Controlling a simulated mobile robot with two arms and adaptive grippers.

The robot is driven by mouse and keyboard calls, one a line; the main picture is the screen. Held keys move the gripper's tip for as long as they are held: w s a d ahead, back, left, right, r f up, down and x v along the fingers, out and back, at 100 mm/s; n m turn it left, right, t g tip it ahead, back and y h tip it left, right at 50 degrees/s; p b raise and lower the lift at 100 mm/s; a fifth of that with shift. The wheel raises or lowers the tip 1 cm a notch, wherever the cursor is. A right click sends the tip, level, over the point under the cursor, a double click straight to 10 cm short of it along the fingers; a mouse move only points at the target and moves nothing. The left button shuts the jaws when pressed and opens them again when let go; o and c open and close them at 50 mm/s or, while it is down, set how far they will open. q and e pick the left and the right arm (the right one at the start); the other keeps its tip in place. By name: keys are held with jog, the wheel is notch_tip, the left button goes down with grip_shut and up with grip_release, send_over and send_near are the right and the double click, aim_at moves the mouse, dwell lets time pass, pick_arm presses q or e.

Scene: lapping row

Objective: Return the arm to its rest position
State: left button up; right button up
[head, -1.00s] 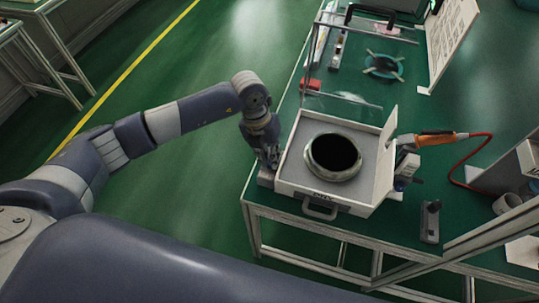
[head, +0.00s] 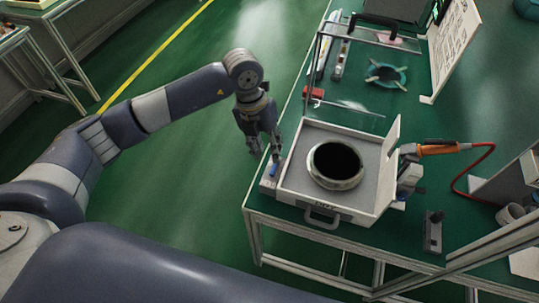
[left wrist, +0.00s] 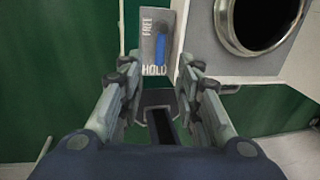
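My left gripper (head: 265,152) hangs empty just beyond the left edge of the green bench, with its fingers pointing down. In the left wrist view its fingers (left wrist: 157,72) are spread apart with nothing between them. Ahead of them is a grey switch plate (left wrist: 149,27) marked FREE and HOLD. Its blue lever (left wrist: 160,48) lies towards the HOLD end. In the head view the blue lever (head: 275,170) shows beside the white box, a little below the fingertips and apart from them. My right gripper is not in view.
The white open box (head: 292,185) with a dark-centred ring (head: 334,182) stands beside the switch plate. A clear panel (head: 345,103) stands behind it. An orange-handled tool (head: 440,150) with a red cable lies to the right. Green floor left of the bench is free.

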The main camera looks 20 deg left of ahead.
pick_arm(q)
jog(key=shift+a+r, duration=0.1)
jog(key=shift+r, duration=0.3)
